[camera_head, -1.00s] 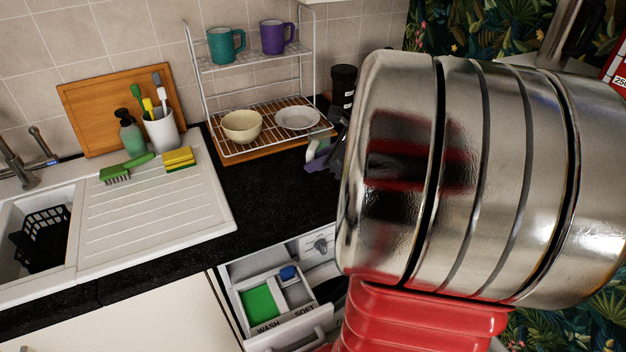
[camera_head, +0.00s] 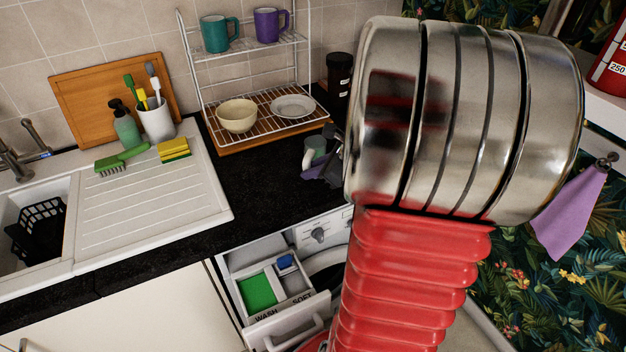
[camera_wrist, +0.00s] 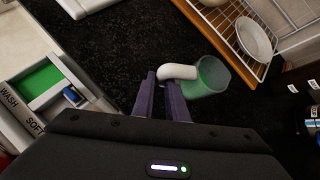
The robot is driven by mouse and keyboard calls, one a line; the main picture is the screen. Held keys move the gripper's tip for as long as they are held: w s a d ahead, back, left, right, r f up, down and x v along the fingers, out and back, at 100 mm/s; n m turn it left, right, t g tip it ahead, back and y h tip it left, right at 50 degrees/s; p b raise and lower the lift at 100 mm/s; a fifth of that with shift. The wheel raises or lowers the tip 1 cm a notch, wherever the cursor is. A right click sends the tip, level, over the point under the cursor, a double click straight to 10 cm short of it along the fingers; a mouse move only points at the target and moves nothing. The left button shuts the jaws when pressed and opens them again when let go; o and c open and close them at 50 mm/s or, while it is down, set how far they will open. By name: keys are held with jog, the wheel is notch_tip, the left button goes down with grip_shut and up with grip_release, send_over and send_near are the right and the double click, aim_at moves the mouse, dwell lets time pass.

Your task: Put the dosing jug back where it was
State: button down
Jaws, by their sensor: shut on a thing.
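The dosing jug, a greenish see-through cup with a white handle, shows in the wrist view (camera_wrist: 212,77) just beyond my fingertips. My gripper (camera_wrist: 162,90) has purple fingers shut on its white handle. In the head view the jug (camera_head: 316,146) is small, over the black worktop near the front edge, with my purple fingers (camera_head: 322,169) at it, partly hidden by my arm. I cannot tell whether the jug touches the worktop. The open washer drawer (camera_head: 275,288), marked WASH and SOFT, holds green in one compartment and a blue piece in the other.
A wire rack (camera_head: 262,105) with mugs, a bowl and a plate stands behind the jug, beside a dark jar (camera_head: 339,85). The draining board (camera_head: 150,205) is left, with brush and sponges. Black worktop (camera_head: 262,180) between them is clear. A purple cloth (camera_head: 572,212) hangs right.

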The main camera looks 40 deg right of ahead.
jog(key=shift+f, duration=0.1)
jog(key=shift+f, duration=1.75)
jog(key=c, duration=1.8)
grip_release()
jog(key=shift+f, duration=0.1)
jog(key=shift+o, duration=0.2)
jog(key=v, duration=1.2)
jog(key=shift+a, duration=0.1)
